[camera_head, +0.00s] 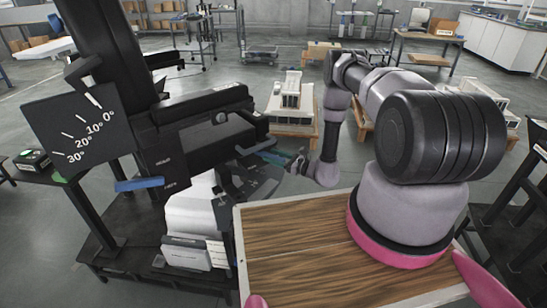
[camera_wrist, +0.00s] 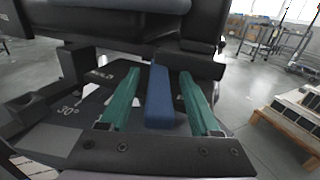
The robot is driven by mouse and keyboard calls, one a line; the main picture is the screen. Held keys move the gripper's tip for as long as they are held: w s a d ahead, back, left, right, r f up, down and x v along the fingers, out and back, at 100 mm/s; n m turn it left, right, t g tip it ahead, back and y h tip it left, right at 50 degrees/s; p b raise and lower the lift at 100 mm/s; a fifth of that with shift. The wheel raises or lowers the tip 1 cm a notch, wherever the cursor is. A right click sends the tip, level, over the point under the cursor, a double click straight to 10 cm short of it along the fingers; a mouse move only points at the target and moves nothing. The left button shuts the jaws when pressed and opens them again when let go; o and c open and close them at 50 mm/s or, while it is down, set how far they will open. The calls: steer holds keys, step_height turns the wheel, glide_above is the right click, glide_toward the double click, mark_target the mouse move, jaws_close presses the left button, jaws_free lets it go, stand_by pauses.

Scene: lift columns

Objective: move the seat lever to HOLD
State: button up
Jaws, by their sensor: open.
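A blue lever (camera_wrist: 160,98) stands between the two teal fingers of my gripper (camera_wrist: 160,78) in the wrist view, with a gap on each side. The fingers are open. Behind it is a dark plate (camera_wrist: 90,98) with a white label that seems to read HOLD, left of the lever, and a 30° mark lower left. In the head view my gripper (camera_head: 275,157) reaches in from the right, beside the dark seat mechanism. The lever between the fingers is hard to make out there.
A second blue lever (camera_head: 140,184) sits at a small labelled plate (camera_head: 165,163) on the left. A dial plate (camera_head: 80,130) marked 0° to 30° is above it. A wooden board (camera_head: 300,255) lies front centre. Pallets with pale boxes (camera_head: 291,100) stand behind.

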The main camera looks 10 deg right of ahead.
jaws_close()
steer(key=shift+d, duration=0.1)
stand_by(1.3)
